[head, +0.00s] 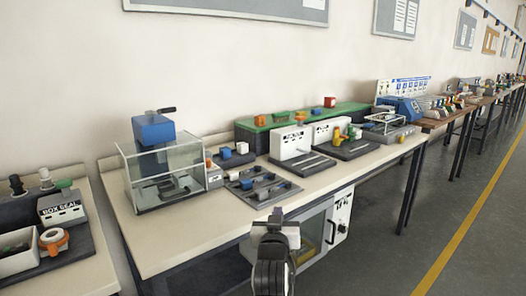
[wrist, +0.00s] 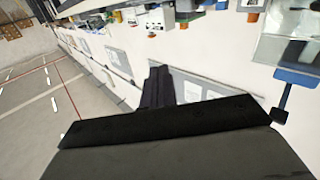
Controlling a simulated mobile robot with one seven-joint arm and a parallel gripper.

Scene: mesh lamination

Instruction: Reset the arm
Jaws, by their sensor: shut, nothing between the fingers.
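My gripper (head: 277,213) shows at the bottom middle of the head view, in front of the near edge of the workbench (head: 190,235). It is shut and holds nothing. In the wrist view, the dark fingers of my gripper (wrist: 157,88) are together, against a tilted view of the wall and bench. My gripper appears apart from the things on the bench.
A clear-walled box with a blue top (head: 153,128) stands on the bench's left part. A grey slotted tray (head: 262,186) and white-fronted stations (head: 291,143) stand farther right. A glass-doored cabinet (head: 313,235) is under the bench. Open floor (head: 385,250) lies at right.

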